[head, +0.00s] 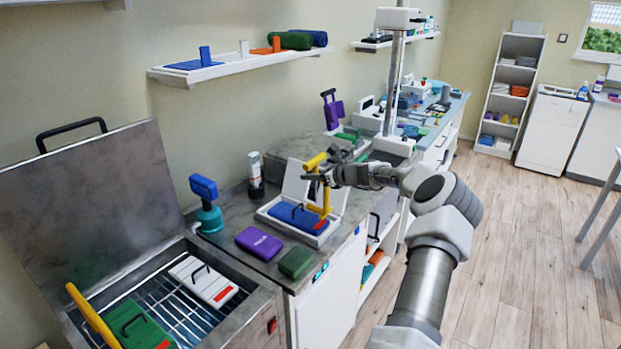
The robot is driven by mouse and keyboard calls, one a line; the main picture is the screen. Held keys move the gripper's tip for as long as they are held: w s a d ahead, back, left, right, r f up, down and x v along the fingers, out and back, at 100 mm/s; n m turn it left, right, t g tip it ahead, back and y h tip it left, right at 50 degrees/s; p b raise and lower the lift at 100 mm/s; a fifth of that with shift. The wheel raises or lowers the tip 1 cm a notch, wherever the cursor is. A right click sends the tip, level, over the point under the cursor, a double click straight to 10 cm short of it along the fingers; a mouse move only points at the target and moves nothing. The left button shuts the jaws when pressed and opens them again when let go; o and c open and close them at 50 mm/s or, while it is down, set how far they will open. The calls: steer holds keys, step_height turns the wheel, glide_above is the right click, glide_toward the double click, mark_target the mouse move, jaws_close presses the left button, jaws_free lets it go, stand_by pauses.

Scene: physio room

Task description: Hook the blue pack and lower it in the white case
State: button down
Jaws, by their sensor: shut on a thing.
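My gripper (318,177) is shut on a yellow hook tool (326,198), which hangs upright over the white case. The blue pack (288,214) has a black handle loop and a red patch at its right end. It lies level within the rim of the open white case (283,232), whose lid stands raised behind. The tool's lower end is at the right part of the pack. I cannot tell whether it touches the pack or is through the handle.
An open steel tank (258,300) at the left holds a white pack (196,275) and a green pack (137,331) on a wire rack. A purple pack (259,243) and a dark green pack (296,262) lie before the case. A blue-topped teal device (207,203) stands left.

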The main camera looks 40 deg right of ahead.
step_height(320, 180, up, 7)
steer(key=p, duration=0.4)
steer(key=shift+f, duration=0.2)
steer(key=shift+s+f, duration=0.1)
